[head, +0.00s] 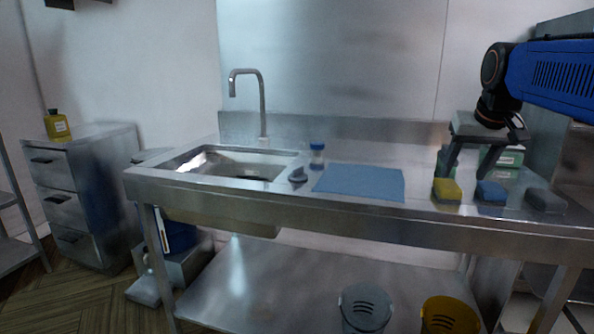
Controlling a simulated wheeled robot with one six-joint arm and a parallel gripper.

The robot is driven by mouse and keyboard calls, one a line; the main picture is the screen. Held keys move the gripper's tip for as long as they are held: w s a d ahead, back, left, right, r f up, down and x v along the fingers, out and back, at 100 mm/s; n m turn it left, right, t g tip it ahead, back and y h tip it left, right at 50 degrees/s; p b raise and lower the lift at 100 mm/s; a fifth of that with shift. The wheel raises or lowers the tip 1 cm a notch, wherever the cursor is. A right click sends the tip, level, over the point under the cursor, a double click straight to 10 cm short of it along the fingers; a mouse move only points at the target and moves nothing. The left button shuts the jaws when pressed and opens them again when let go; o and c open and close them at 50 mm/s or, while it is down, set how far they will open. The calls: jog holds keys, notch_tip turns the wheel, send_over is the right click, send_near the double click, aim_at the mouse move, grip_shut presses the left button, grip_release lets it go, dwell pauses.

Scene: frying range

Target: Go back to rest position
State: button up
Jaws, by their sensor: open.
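My gripper (467,169) hangs at the right of the head view, at the end of my blue arm. Its two dark fingers point down and stand apart, with nothing visible between them. It is near the back right of the steel counter (300,208), in front of green and white boxes (508,157). A yellow sponge (447,191) shows just below and left of the fingers. A blue sponge (491,193) and a dark grey block (545,201) lie to the right of it. I cannot tell the exact height of the fingers above the counter.
A sink (240,164) with a tall faucet (262,105) fills the counter's left. A blue cloth (360,182) and a small blue-capped jar (317,157) are mid-counter. A drawer cabinet (85,195) carries a yellow bottle (56,125). Grey (365,308) and yellow (450,315) bins stand below.

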jog(key=s+a+f+n, duration=0.1)
jog(key=s+a+f, duration=0.4)
jog(key=s+f, duration=0.7)
jog(key=s+a+f+n+y, duration=0.1)
jog(key=s+a+f, duration=0.4)
jog(key=s+f, duration=0.8)
jog(key=shift+s+a+g, duration=0.15)
jog(key=shift+s+g, duration=0.05)
jog(key=shift+g, duration=0.1)
